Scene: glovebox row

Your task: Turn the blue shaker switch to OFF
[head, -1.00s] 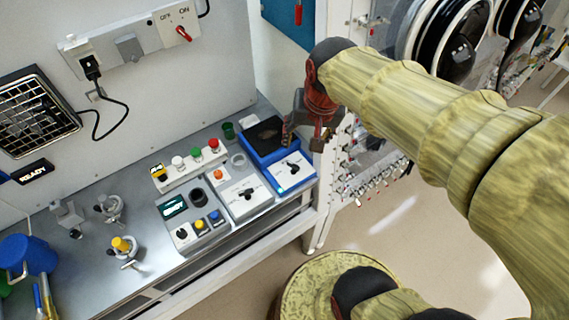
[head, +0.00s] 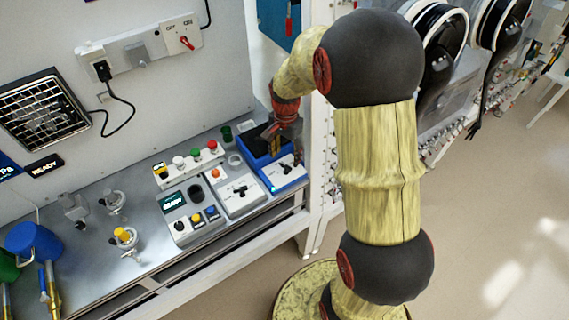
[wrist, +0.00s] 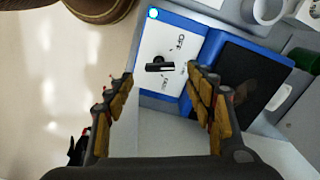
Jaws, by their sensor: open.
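The blue shaker (head: 250,147) stands at the right end of the bench, with a dark recessed top and a white switch panel (head: 271,176) at its front. In the wrist view the panel (wrist: 180,25) carries a black switch knob (wrist: 158,67). Its bar lies roughly crosswise in the picture. An OFF label shows above right of the knob; another label, not clearly readable, is below right. My gripper (wrist: 160,80) is open and empty, its two fingers on either side of the knob in that view. I cannot tell whether they touch it. In the head view my gripper (head: 282,148) is above the shaker.
A white box with a black knob and orange button (head: 236,193) stands left of the shaker. Further left are a button strip (head: 190,168) and a small button panel (head: 194,225). A wall switch with a red lever (head: 181,36) is above. The floor at right is clear.

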